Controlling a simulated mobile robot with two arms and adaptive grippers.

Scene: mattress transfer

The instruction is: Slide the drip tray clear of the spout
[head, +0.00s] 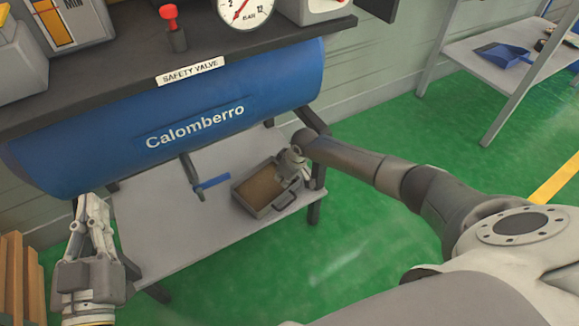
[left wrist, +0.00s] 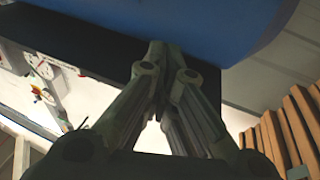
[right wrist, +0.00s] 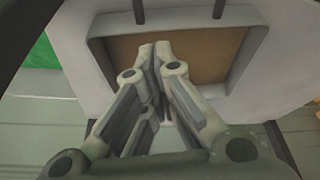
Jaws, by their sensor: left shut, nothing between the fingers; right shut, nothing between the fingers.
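The drip tray (head: 246,203) is a grey shallow box with a brown inside and a handle on its near side. It sits on the low grey shelf, to the right of the dark spout (head: 188,168) with its blue lever (head: 212,183). My right gripper (head: 288,172) is shut and empty at the tray's far right edge. In the right wrist view its fingertips (right wrist: 154,47) overlap the tray (right wrist: 103,40); whether they touch it I cannot tell. My left gripper (head: 88,203) is shut and empty, left of the shelf and away from the tray.
The blue Calomberro tank (head: 240,95) hangs above the shelf (head: 170,225). A dark ledge with a gauge (head: 246,10) and a red-topped valve (head: 172,25) is above it. Wooden slats (head: 20,275) stand at lower left. The shelf left of the spout is bare.

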